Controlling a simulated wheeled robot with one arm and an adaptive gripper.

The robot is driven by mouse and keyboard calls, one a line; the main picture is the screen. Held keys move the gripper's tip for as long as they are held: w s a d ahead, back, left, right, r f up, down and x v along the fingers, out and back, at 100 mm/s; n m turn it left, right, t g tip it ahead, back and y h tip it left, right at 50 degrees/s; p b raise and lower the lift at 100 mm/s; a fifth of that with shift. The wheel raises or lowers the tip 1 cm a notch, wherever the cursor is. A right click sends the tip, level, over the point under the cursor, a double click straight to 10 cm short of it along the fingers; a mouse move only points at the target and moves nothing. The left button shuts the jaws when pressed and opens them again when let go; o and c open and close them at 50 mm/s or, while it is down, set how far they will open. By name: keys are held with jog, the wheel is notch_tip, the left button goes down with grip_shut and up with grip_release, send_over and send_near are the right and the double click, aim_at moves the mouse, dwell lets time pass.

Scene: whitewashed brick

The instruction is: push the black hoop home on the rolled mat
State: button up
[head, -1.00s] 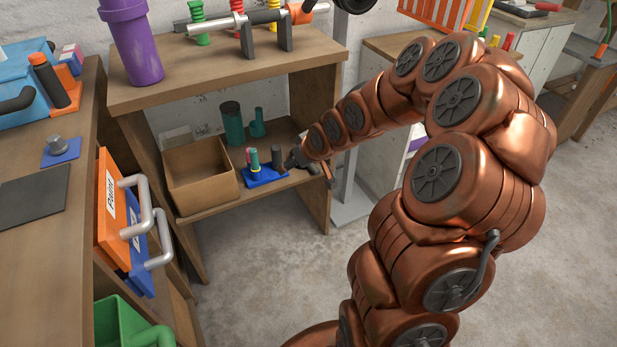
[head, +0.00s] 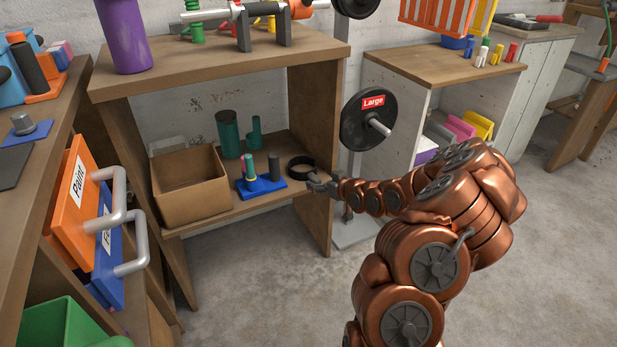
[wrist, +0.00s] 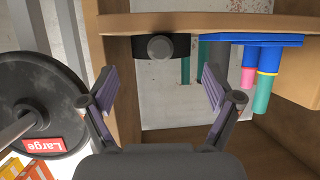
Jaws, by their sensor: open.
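The black hoop (head: 302,166) lies on the lower shelf of the wooden bench, near its right end. In the wrist view the hoop (wrist: 140,47) shows edge-on against the shelf board, with a round grey knob facing me. My gripper (head: 322,185) is at the front right of the hoop. In the wrist view my gripper (wrist: 162,92) is open and empty, with the hoop beyond and between its fingertips, apart from them. A purple upright cylinder (head: 126,40) on the bench top may be the rolled mat; its upper end is cut off.
A cardboard box (head: 190,205), a blue base with pegs (head: 262,187) and a dark teal cylinder (head: 228,133) share the lower shelf. The bench's right side panel (head: 316,140) stands close to my gripper. A black weight disc (head: 366,118) hangs right of it. Floor in front is clear.

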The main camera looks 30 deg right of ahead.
aim_at(317, 178)
jog(key=shift+f+b+x, duration=0.1)
jog(key=shift+b+x, duration=0.4)
jog(key=shift+x, duration=0.7)
jog(key=shift+f+b+x, duration=0.15)
jog(key=shift+b+x, duration=0.3)
jog(key=shift+x, duration=0.75)
jog(key=shift+w+f, duration=0.15)
jog(key=shift+w, duration=0.35)
jog(key=shift+c, duration=0.2)
jog(key=c, duration=1.4)
jog(key=shift+c, duration=0.2)
